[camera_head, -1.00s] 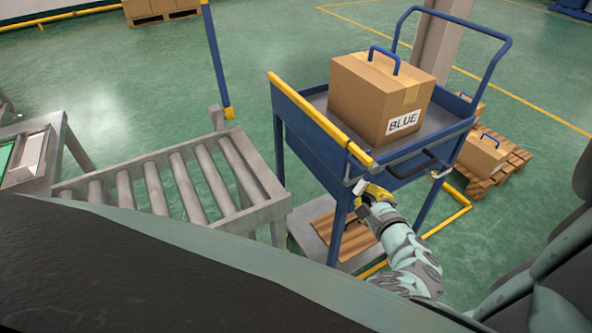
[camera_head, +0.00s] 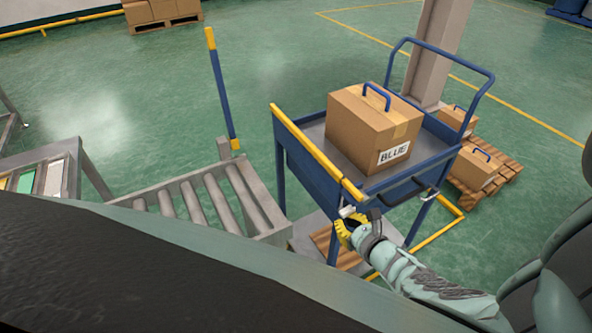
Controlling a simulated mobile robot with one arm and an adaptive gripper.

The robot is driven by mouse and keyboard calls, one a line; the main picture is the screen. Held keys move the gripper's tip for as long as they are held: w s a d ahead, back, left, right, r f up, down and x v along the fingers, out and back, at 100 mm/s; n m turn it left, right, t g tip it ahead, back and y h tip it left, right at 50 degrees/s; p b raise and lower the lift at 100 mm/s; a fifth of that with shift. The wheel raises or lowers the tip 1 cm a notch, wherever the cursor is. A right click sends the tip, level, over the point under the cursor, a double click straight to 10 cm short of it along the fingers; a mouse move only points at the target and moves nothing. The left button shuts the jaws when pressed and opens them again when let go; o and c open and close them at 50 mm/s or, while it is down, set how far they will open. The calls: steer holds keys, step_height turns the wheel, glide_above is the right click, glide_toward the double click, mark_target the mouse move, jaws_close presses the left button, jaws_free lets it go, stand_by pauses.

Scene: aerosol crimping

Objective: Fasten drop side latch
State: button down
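The blue cart (camera_head: 300,152) stands right of centre with a yellow-topped drop side (camera_head: 318,152) along its left edge; this side is up. A small pale latch piece (camera_head: 347,211) shows at the near corner of the drop side. My gripper (camera_head: 346,228), with yellow fingers, is at this corner, just below the end of the yellow bar. The fingers are small and partly hidden by the wrist, so I cannot tell whether they touch the latch or are open. A cardboard box labelled BLUE (camera_head: 372,130) with a blue handle sits on the cart's top tray.
A roller conveyor (camera_head: 215,203) lies left of the cart, with a blue and yellow post (camera_head: 221,92) behind it. A black handle (camera_head: 405,194) is on the cart's near end. Boxes on a pallet (camera_head: 478,170) stand to the right.

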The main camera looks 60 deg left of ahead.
steer(key=shift+s+r+p, duration=0.15)
steer(key=shift+r+p, duration=0.15)
steer(key=shift+r, duration=0.25)
stand_by(0.4)
